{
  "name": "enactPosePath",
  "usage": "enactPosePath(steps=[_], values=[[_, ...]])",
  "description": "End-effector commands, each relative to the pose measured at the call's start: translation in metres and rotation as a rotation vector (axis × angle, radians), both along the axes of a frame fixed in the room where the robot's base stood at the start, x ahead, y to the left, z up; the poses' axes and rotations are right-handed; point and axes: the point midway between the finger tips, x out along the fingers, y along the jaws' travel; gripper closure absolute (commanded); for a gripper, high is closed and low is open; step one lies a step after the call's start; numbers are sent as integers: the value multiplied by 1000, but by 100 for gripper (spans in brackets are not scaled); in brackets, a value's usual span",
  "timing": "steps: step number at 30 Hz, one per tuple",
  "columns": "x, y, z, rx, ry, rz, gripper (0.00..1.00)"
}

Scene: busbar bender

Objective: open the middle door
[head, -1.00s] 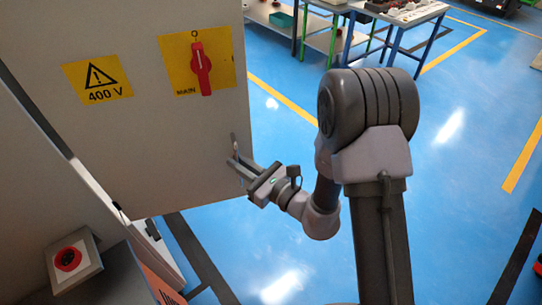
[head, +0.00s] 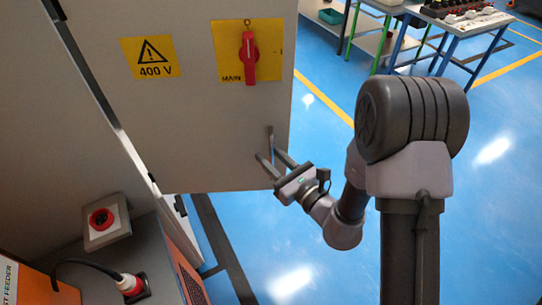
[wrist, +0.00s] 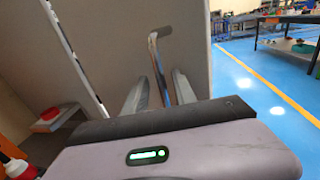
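A grey door (head: 215,130) carries a yellow 400 V sign and a red MAIN switch. It stands out from the machine over the blue floor, with a dark gap along its left side. Its lever handle (head: 270,138) is near the right edge. The handle also shows in the wrist view (wrist: 158,62), tilted, between my fingers. My gripper (head: 274,160) is at the handle with its fingers apart, one on each side (wrist: 160,92). The handle's lower end is hidden behind my gripper's body, and I cannot tell whether a finger touches it.
A red button box (head: 106,222) and a red-capped plug with a cable (head: 131,285) are at the lower left. A blue-legged table (head: 462,24) stands at the back right. Blue floor (head: 320,115) is clear right of the door.

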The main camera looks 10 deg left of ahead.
Motion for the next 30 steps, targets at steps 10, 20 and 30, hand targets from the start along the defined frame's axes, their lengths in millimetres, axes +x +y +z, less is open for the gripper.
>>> enactPosePath(steps=[10, 20, 30], values=[[-28, -40, -2, -1, 4, -6, 68], [-80, -109, 7, 1, 9, -10, 68], [-106, -138, 0, 1, 0, -1, 68]])
